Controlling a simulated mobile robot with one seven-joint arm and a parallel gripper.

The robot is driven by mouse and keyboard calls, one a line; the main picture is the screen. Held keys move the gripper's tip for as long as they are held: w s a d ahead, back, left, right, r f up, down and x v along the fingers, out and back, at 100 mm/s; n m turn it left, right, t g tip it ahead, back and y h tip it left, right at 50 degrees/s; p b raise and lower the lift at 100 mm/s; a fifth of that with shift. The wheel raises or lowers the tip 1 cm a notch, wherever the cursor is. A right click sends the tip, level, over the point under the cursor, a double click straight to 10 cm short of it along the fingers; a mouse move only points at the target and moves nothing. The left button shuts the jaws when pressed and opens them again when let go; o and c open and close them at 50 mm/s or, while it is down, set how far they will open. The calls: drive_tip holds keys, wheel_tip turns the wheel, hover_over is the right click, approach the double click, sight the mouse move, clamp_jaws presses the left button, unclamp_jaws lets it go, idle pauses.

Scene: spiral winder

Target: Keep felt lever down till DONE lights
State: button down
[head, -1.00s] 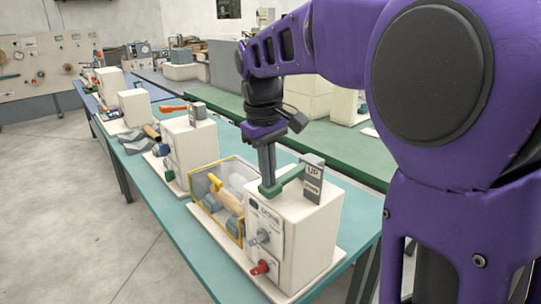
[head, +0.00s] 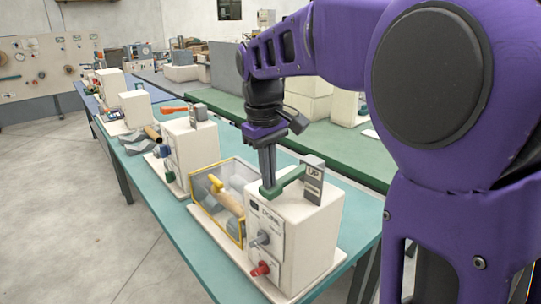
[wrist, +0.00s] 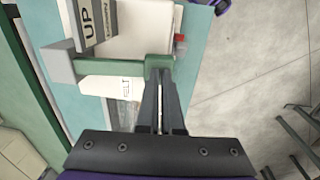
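The felt machine is a cream box (head: 300,245) with a green lever (head: 287,181) on top. The post carries an UP / DOWN sign (head: 313,178). My gripper (head: 268,183) points down with its fingertips at the lever's free end, apparently touching it. In the wrist view its fingers (wrist: 160,88) are together, with only a thin gap. The front reads DONE beside a small dark window (head: 254,206); I see no glow there.
A grey knob (head: 262,238) and a red knob (head: 261,268) are on the machine's front. A yellow-framed bin (head: 242,232) with a tan roll (head: 231,203) adjoins it. Similar machines (head: 190,140) stand farther along the teal table. A green table (head: 350,160) lies behind.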

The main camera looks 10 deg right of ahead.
drive_tip(key=shift+s+f, duration=0.1)
drive_tip(key=shift+f, duration=0.25)
drive_tip(key=r+p, duration=0.1)
drive_tip(key=r, duration=0.1)
drive_tip(key=r+p, duration=0.1)
drive_tip(key=p, duration=0.1)
drive_tip(key=r+p, duration=0.2)
drive_tip(key=shift+s+a+r, duration=0.1)
drive_tip(key=shift+a+r, duration=0.2)
wheel_tip(320, 180, up, 9)
drive_tip(key=a, duration=0.1)
drive_tip(key=shift+s+b, duration=0.3)
drive_tip(key=shift+s, duration=0.05)
drive_tip(key=shift+w, duration=0.1)
